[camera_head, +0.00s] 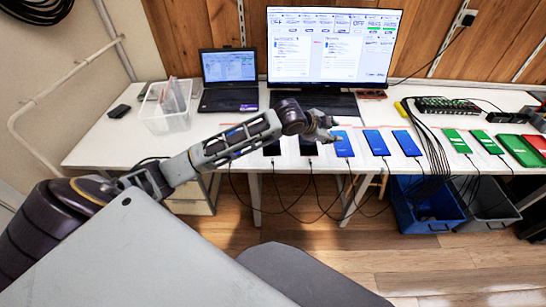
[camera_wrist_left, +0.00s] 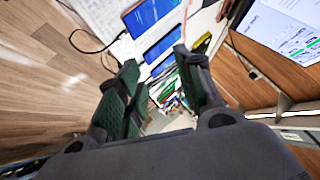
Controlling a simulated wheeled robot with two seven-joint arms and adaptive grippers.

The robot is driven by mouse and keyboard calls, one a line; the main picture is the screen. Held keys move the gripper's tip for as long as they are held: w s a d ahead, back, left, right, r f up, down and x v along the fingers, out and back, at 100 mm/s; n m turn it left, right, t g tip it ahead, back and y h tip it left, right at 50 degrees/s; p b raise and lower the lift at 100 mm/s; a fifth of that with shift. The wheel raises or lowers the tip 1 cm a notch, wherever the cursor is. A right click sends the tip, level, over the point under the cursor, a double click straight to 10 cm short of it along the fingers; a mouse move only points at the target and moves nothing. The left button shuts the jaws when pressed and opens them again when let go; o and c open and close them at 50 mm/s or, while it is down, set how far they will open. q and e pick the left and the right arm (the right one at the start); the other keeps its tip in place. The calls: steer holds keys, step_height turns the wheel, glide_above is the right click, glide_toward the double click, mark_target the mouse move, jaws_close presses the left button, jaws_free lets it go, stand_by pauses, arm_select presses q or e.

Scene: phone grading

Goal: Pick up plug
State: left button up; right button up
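A row of phones lies along the front of the white table, with thin black cables running from their near ends. A blue phone (camera_head: 343,144) lies just right of my left gripper (camera_head: 326,130), which is over the table. In the left wrist view, the left gripper's green-padded fingers (camera_wrist_left: 160,82) stand apart, with nothing visible held between them. The plugs are too small to make out clearly. My right gripper is not in view.
A monitor (camera_head: 330,45) and a laptop (camera_head: 229,68) stand at the back. A clear bin (camera_head: 166,112) is at the left. A black multi-port hub (camera_head: 455,105) with bundled cables sits at the right. Blue (camera_head: 425,212) and grey bins stand below. Cables hang over the front edge.

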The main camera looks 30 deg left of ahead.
mark_target(273, 163)
arm_select(q)
steer(key=s+a+r+m+g+y+p, duration=0.25)
steer(key=a+m+g+y+p, duration=0.35)
steer(key=a, duration=0.8)
steer(key=s+a+f+m+g+h, duration=0.1)
steer(key=s+a+f+m+g, duration=0.2)
steer(key=s+m, duration=0.4)
steer(key=shift+s+a+m+g+h+p, duration=0.15)
steer(key=shift+s+m+g+h+p, duration=0.25)
steer(key=shift+m, duration=1)
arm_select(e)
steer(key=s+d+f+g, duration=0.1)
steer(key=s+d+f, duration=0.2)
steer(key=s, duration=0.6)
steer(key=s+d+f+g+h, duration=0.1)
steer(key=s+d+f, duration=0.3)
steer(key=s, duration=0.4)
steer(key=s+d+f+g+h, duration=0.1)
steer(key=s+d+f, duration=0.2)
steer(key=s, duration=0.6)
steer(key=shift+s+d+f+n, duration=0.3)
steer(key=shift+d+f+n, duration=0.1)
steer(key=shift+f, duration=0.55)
arm_select(q)
steer(key=shift+w+f, duration=0.1)
steer(key=shift+f, duration=0.1)
